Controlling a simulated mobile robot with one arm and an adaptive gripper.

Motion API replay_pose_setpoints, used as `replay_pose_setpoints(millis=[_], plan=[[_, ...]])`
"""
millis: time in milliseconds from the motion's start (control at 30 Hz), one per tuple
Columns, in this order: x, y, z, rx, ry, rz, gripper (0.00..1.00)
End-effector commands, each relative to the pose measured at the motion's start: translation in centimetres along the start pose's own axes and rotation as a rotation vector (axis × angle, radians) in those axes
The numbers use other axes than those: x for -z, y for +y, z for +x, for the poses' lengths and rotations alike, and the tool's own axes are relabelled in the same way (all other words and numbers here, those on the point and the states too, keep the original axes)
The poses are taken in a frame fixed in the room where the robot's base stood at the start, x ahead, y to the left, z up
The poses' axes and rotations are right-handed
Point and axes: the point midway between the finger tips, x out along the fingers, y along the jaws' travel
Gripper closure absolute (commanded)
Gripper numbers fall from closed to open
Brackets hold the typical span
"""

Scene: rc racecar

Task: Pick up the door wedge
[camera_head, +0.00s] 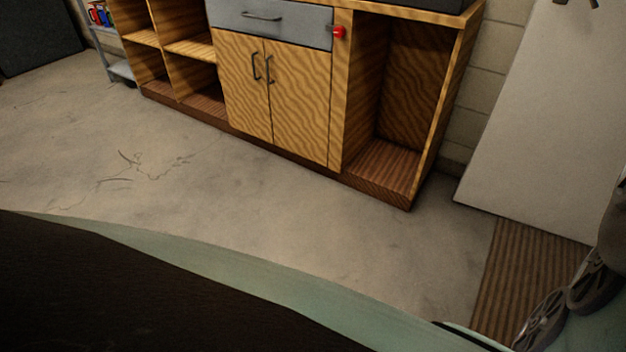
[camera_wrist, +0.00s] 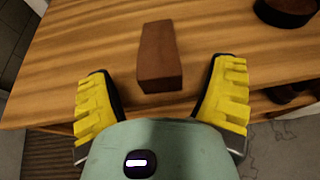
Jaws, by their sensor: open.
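The door wedge is a reddish-brown block (camera_wrist: 160,55) on a wooden surface (camera_wrist: 85,45), in the upper middle of the wrist view. My gripper (camera_wrist: 160,88) is open, with its yellow-padded fingers apart on the left and right. The wedge's near end shows between the fingertips, and the rest extends beyond them. No contact between the fingers and the wedge is visible.
A dark round object (camera_wrist: 286,10) sits on the wooden surface at the upper right. In the head view, a wooden cabinet (camera_head: 295,105) with open shelves stands along the wall. A white panel (camera_head: 555,120) leans at the right. The concrete floor (camera_head: 190,165) before the cabinet is clear.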

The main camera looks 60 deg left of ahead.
Motion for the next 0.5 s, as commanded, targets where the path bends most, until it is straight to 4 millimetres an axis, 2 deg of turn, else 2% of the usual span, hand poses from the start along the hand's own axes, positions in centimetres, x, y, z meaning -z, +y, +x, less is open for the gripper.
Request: replay_pose_setpoints(millis=[200,500], plan=[[0.0,0.0,2.3,0.001,-0.001,0.002,0.17],[-0.1,0.1,2.4,-0.001,-0.001,0.000,0.17]])
